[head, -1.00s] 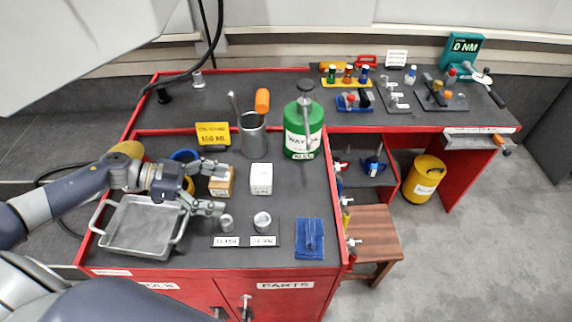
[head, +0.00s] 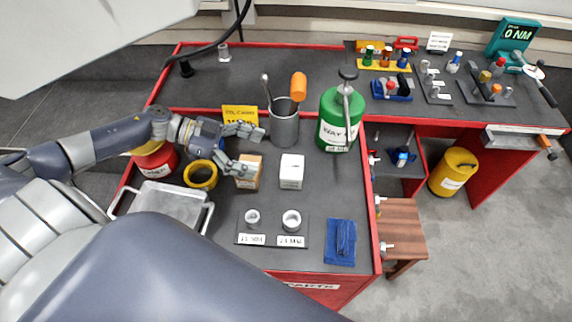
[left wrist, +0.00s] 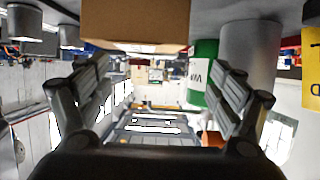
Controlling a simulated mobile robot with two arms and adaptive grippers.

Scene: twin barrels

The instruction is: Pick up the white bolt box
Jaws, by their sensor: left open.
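The white bolt box (head: 291,171) stands upright on the dark bench top, right of a brown cardboard box (head: 249,173). My left gripper (head: 252,149) is open, its fingers pointing right, at the brown box's upper left and left of the white box. Its lower finger overlaps the brown box's top in the head view; I cannot tell if they touch. In the left wrist view the open fingers (left wrist: 163,75) have nothing between them. The brown box (left wrist: 135,22) fills the top there, and I cannot make out the white box. My right gripper is not in view.
A grey tool cup (head: 284,125) and green can (head: 340,122) stand behind the white box. A socket tray (head: 272,223) and blue cloth (head: 340,241) lie in front.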

